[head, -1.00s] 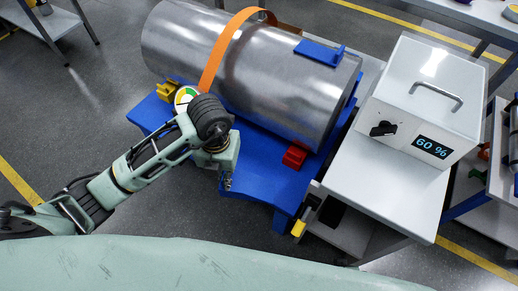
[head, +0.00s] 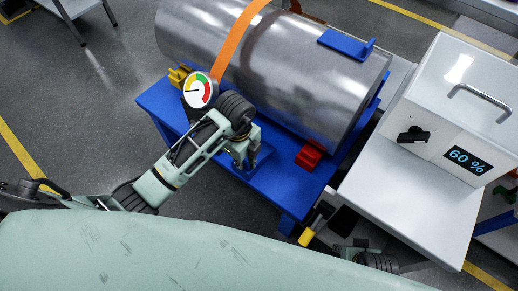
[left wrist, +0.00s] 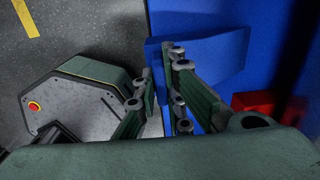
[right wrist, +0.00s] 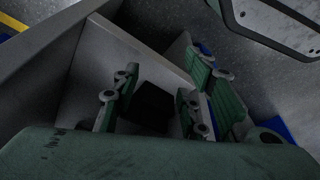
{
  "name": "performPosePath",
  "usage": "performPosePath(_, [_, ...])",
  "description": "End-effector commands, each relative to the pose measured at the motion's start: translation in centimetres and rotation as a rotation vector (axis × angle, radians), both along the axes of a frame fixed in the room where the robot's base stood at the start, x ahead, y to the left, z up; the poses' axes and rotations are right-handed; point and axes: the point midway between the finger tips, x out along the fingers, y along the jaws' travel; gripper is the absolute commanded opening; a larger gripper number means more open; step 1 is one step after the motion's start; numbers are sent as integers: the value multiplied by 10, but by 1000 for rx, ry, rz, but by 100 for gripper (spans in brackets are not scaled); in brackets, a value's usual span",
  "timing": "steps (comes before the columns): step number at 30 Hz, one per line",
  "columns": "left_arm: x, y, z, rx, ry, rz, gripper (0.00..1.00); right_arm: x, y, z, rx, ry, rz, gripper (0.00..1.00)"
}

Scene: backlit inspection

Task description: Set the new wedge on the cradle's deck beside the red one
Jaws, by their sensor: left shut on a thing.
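The red wedge (head: 308,155) sits on the blue cradle's deck (head: 275,195), against the steel cylinder (head: 290,70). It also shows at the right of the left wrist view (left wrist: 268,103). My left gripper (head: 243,165) is over the deck, left of the red wedge. It is shut on a blue wedge (left wrist: 212,58), which sticks out past the fingers in the left wrist view. Blue on blue, I cannot tell whether it touches the deck. My right gripper (right wrist: 160,90) is open and empty, low beside the cart; the head view shows part of it at the bottom.
A yellow wedge (head: 179,76) stands at the cradle's left end, near a round gauge (head: 200,90). An orange strap (head: 237,45) crosses the cylinder. A white cart (head: 410,195) bearing a box with a "60 %" display (head: 468,160) stands close on the right.

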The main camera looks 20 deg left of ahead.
Motion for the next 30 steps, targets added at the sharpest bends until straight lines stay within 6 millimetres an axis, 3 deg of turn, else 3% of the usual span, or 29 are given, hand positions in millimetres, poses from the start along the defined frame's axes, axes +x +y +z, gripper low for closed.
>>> performPosePath(4, [40, -15, -1, -4, -4, 0, 0, 4, 0, 23, 2, -17, -2, 40])
performPosePath(10, [70, -26, 0, -2, -2, 0, 0, 5, -1, 48, 1, -27, -4, 40])
performPosePath(14, [75, -27, -2, -1, 0, -1, 0, 5, -1, 56, 2, -30, -5, 40])
performPosePath(23, [74, -27, -33, -1, -2, -1, 0, 2, -2, 90, 3, -50, -7, 40])
performPosePath(30, [74, -27, -34, -1, -2, -2, 0, 1, -2, 93, 1, -48, -8, 40])
